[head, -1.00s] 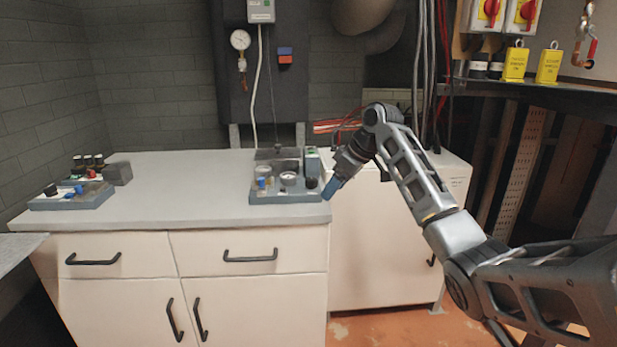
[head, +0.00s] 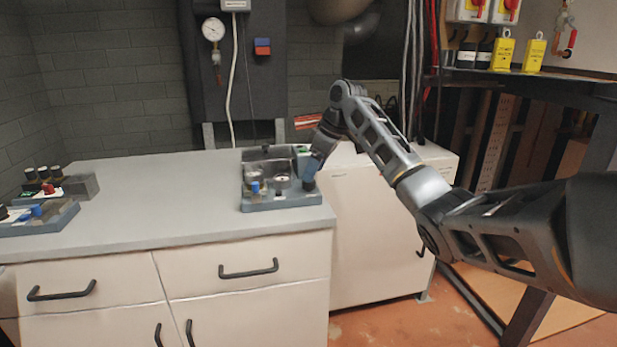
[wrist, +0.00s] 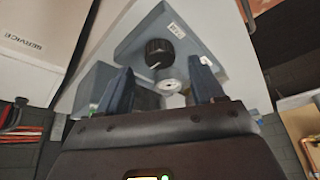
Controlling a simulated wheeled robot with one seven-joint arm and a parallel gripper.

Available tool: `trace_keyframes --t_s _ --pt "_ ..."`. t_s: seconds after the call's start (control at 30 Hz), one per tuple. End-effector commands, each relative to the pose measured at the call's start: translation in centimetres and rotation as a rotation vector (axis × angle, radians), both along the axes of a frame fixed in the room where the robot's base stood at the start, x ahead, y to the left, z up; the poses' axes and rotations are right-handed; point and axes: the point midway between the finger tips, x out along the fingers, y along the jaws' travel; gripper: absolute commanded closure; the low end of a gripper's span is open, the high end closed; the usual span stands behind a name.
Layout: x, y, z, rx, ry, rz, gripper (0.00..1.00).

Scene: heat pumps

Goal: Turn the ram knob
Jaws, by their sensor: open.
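The ram knob (wrist: 158,53) is a round black knob with a white mark, on a blue-grey panel (wrist: 133,40) in the wrist view. I take it for the knob at the right front of the device on the counter, where my gripper covers it in the head view. My gripper (wrist: 161,78) is open and empty, with its two dark blue fingers on either side of the line to the knob. It also shows in the head view (head: 311,172), low over the device's right end. I cannot tell whether the fingers touch the knob.
The device (head: 285,203) stands near the right edge of the pale counter (head: 150,220) and carries a blue-capped part and a round white-topped part. A second device (head: 45,226) sits at the far left. The counter between them is clear. A white cabinet (head: 375,225) stands at right.

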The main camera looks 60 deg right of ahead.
Motion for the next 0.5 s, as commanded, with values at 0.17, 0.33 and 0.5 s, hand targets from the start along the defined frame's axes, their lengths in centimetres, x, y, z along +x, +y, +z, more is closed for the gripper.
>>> trace_keyframes --t_s 0.17,0.33,0.5 --pt "0.9 0.1 -2.1 0.001 0.001 0.000 0.33" --pt "1.2 0.2 -3.0 0.000 0.000 0.000 0.33" --pt "1.3 0.2 -3.1 -0.001 0.000 0.000 0.33"
